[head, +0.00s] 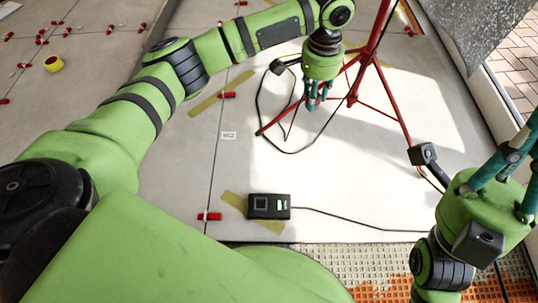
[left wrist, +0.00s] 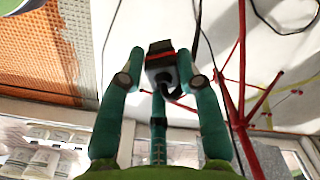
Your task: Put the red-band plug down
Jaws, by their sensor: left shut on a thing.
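My left gripper (head: 315,102) points down above the pale tiled floor, beside the red tripod stand. In the left wrist view, its teal fingers (left wrist: 165,82) are closed around a dark plug (left wrist: 160,60) with a red band near its end. A black cable runs from the plug. In the head view the fingers largely hide the plug, and I cannot tell its exact height above the floor. My right gripper (head: 512,172) is at the right edge with its teal fingers partly cut off; whether it is open is unclear.
A red tripod (head: 372,62) stands close to the left gripper, with loose black cable (head: 262,112) nearby. A black box (head: 268,206) sits on the front tile. A yellow roll (head: 54,63) and several red clips lie at left.

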